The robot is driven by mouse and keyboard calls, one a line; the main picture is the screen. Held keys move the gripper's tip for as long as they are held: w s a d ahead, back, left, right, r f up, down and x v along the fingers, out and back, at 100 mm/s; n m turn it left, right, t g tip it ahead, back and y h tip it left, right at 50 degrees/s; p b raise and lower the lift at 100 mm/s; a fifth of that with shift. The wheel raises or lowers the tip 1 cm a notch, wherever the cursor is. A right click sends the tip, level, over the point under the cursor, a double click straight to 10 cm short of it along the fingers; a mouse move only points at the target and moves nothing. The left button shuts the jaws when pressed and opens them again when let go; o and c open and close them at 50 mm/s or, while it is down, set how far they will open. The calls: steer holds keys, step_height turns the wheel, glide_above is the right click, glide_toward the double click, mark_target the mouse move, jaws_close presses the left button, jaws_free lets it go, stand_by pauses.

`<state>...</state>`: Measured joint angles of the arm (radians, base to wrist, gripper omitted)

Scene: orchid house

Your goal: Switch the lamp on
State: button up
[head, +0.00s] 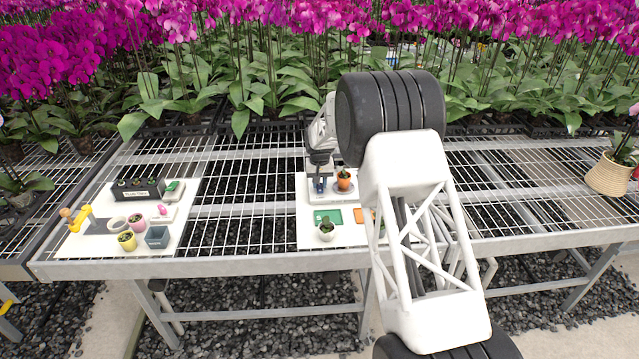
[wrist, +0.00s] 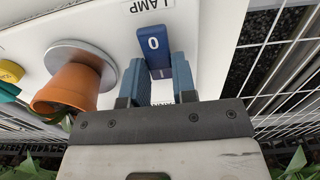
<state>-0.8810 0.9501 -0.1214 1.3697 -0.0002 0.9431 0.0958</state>
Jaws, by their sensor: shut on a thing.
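The lamp switch (wrist: 153,42) is a blue rocker on a white panel, with a "LAMP" label beside it. In the head view, my gripper (head: 320,184) points down at the white board, beside a small terracotta pot (head: 343,180). The switch cannot be made out there. No lamp can be identified in either view.
In the wrist view, the terracotta pot (wrist: 67,92) stands on a grey disc close to my fingers. A green tray (head: 328,216) and a small potted cactus (head: 326,230) are nearer the bench edge. Another white board at left holds pots and a black box (head: 137,189).

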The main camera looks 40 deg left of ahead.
steer(key=shift+w, duration=0.1)
steer(key=shift+w+a+f+g+h, duration=0.1)
steer(key=shift+a+f+g+h, duration=0.05)
steer(key=shift+g+h, duration=0.65)
steer(key=o, duration=0.9)
steer(key=shift+w+a+r, duration=0.15)
steer(key=shift+r, duration=1.15)
steer(key=shift+w+a+r, duration=0.2)
steer(key=shift+r, duration=1.05)
steer(key=shift+w+a+r, duration=0.15)
steer(key=shift+r, duration=1.15)
